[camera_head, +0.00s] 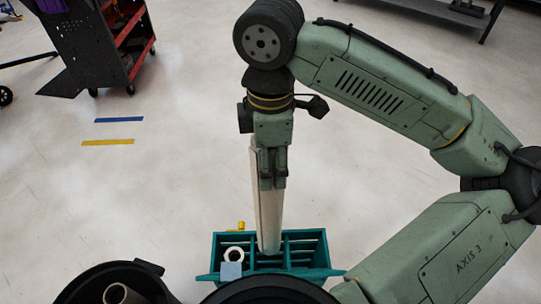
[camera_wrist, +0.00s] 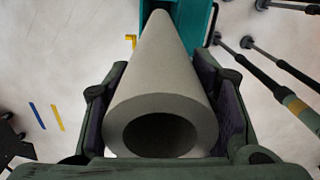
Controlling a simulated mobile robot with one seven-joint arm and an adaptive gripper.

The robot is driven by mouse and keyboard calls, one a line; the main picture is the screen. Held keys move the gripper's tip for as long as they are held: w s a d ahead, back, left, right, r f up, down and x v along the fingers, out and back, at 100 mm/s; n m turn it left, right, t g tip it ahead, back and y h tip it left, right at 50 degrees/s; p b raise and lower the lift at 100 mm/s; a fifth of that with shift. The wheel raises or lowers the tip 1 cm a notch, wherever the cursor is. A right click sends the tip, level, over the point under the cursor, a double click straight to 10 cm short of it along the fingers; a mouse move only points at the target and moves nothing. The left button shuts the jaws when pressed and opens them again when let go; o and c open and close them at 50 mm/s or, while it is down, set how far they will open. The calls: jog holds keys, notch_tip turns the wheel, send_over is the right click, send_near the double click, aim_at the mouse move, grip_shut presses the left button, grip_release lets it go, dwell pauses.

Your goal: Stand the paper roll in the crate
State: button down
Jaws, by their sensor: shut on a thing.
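The paper roll (camera_head: 267,222) is a long pale tube, held upright with a slight tilt. My gripper (camera_head: 270,183) is shut on its upper part. In the wrist view the roll (camera_wrist: 160,75) runs away from me between the two fingers (camera_wrist: 163,100), its open hollow end nearest. The teal crate (camera_head: 318,243) stands low in the head view, with dividers making compartments. The roll's lower end overlaps the crate's middle; I cannot tell whether it is inside or just above. The crate (camera_wrist: 205,22) also shows at the top of the wrist view, partly hidden by the roll.
A short white roll (camera_head: 233,254) stands in the crate's left part, near a pale blue-grey square (camera_head: 231,271). A black bin (camera_head: 90,277) at bottom left holds another tube (camera_head: 117,293). A dark cart with red shelves (camera_head: 127,25) stands at upper left.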

notch_tip(320, 180, down, 42)
jog(key=b, duration=3)
jog(key=c, duration=0.6)
grip_release()
notch_tip(320, 180, up, 12)
jog(key=shift+r, duration=0.1)
